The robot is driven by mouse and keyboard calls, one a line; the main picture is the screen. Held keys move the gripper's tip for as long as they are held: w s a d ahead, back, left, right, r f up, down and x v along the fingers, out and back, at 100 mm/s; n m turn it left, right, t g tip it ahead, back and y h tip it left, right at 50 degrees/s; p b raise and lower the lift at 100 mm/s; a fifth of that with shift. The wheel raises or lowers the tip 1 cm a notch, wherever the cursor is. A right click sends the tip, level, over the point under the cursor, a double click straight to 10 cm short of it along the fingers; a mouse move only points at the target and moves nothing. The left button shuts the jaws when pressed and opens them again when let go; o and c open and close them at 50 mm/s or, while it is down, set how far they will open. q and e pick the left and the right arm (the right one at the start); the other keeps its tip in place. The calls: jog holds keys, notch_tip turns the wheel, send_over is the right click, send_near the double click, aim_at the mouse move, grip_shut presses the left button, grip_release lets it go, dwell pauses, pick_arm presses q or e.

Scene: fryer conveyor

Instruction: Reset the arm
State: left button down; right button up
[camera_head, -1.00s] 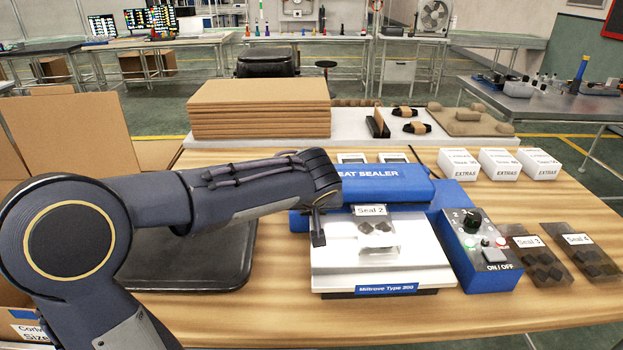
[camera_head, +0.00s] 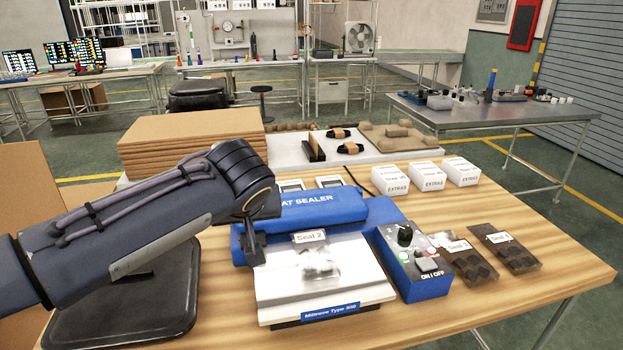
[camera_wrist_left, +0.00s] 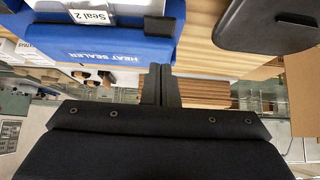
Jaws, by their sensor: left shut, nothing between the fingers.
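My left gripper (camera_head: 253,245) hangs at the left edge of the blue and white heat sealer (camera_head: 352,282), with its fingers together and nothing held. In the left wrist view the closed fingers of my left gripper (camera_wrist_left: 160,84) stand beside the blue body of the heat sealer (camera_wrist_left: 105,48). The bag labelled Seal 2 (camera_head: 310,237) lies on the sealer's white plate; its contents look blurred. Bags labelled Seal 3 (camera_head: 468,264) and Seal 4 (camera_head: 520,254) lie on the table right of the control box (camera_head: 420,282). My right gripper does not show.
A dark tray (camera_head: 150,318) lies left of the sealer, partly behind my left arm. A cardboard stack (camera_head: 185,140) stands behind it. White Extras boxes (camera_head: 425,176) line the back of the wooden table (camera_head: 545,285). The table's right front is clear.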

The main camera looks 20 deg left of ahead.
pick_arm(q)
jog(key=s+d+f+m+h+p, duration=0.1)
jog(key=s+d+h+p, duration=0.1)
jog(key=s, duration=0.5)
jog(key=s+d+f+m+h+p, duration=0.2)
jog(key=s+d+h+p, duration=0.1)
jog(key=s, duration=0.4)
jog(key=s+d+f+m+g+h+p, duration=0.1)
jog(key=s+d+f+h+p, duration=0.1)
jog(key=s, duration=0.4)
jog(key=h+p, duration=0.1)
jog(key=p, duration=0.1)
jog(key=shift+s+d+p, duration=0.2)
jog(key=shift+s+p, duration=0.15)
jog(key=shift+s, duration=0.05)
